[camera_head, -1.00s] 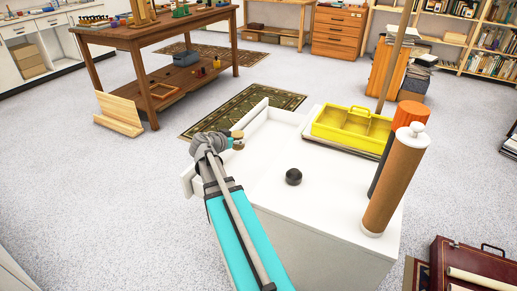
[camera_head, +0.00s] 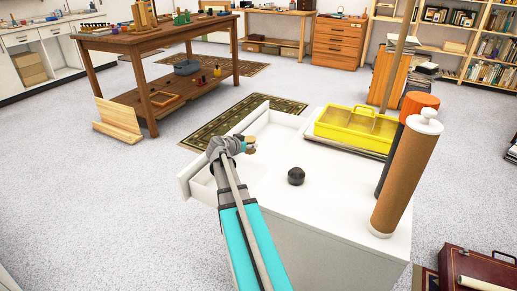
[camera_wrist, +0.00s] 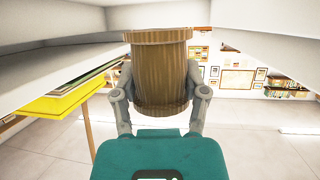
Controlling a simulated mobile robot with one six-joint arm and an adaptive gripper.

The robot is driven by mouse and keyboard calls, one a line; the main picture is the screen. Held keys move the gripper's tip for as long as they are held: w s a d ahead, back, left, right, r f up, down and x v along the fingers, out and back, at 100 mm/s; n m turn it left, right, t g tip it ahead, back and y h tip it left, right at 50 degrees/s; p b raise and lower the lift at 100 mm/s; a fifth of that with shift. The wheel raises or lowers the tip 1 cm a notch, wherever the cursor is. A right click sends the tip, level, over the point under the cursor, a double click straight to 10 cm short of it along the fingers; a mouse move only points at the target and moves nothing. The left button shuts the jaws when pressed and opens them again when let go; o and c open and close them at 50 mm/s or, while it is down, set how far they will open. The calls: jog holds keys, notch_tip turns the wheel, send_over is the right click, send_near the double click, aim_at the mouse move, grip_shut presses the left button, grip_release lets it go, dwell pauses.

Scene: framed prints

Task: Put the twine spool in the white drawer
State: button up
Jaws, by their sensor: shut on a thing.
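The twine spool (camera_head: 250,145) has a brown wound body and a lighter wooden flange. My gripper (camera_head: 241,146) is shut on it. In the wrist view, the spool (camera_wrist: 160,75) sits between the two grey fingers, one against each side. The white drawer (camera_head: 187,181) stands pulled out from the white cabinet (camera_head: 330,215), with its tray open at the top. In the head view, the gripper and spool appear over the open drawer. Their height above its floor is hard to tell. My arm hides part of the drawer's near side.
On the cabinet top are a dark round knob-like object (camera_head: 296,176), a yellow tray (camera_head: 356,128) on flat sheets, and a tall brown tube (camera_head: 405,175) with a white cap.

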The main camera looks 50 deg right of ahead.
aim_at(247, 152)
jog(key=shift+f, duration=0.1)
jog(key=shift+w+d+f+b, duration=0.1)
jog(key=shift+d+f+b, duration=0.25)
jog(key=shift+f+b, duration=0.5)
jog(key=shift+b, duration=0.1)
jog(key=shift+f+b, duration=1.1)
jog(key=shift+f+b, duration=0.35)
jog(key=shift+f, duration=0.1)
jog(key=o, duration=1.2)
jog(key=shift+a+b, duration=0.1)
jog(key=shift+b, duration=0.2)
jog(key=shift+c, duration=0.2)
